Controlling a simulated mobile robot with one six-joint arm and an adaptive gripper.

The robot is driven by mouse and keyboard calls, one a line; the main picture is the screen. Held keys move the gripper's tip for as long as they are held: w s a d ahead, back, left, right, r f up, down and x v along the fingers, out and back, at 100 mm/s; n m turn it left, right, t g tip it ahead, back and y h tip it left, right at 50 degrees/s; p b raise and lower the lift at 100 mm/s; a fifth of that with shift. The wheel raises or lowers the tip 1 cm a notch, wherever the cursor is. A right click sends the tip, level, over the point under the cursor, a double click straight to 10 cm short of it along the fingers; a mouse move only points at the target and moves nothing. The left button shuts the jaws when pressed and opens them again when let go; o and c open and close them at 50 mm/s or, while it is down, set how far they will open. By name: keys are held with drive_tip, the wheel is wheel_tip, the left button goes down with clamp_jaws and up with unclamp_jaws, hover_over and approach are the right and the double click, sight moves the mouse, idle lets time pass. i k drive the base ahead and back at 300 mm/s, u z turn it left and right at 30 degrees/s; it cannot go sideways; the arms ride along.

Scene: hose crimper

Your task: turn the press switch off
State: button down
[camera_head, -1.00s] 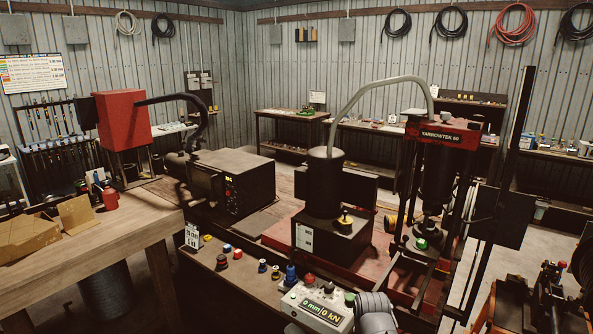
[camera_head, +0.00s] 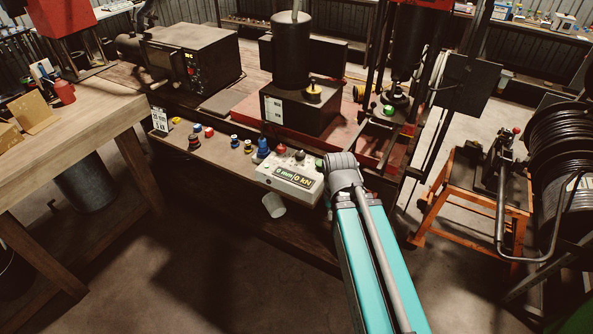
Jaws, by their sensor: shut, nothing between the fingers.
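The press (camera_head: 403,95) stands behind the box to the right. My teal arm rises from the lower right, its grey joint covering the box's right end. My gripper is not visible.
A white cup-like object (camera_head: 273,205) shows below the bench edge. A wooden table (camera_head: 80,150) is at left; an orange stand (camera_head: 470,205) and hose reel (camera_head: 560,150) are at right. The front floor is clear.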

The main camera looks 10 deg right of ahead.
sight(280, 147)
drive_tip(key=u, duration=0.55)
drive_tip(key=k, duration=1.35)
drive_tip(key=u, duration=0.6)
drive_tip(key=i, duration=1.15)
drive_tip(key=z, duration=0.65)
drive_tip(key=i, duration=0.7)
drive_tip(key=z, duration=0.5)
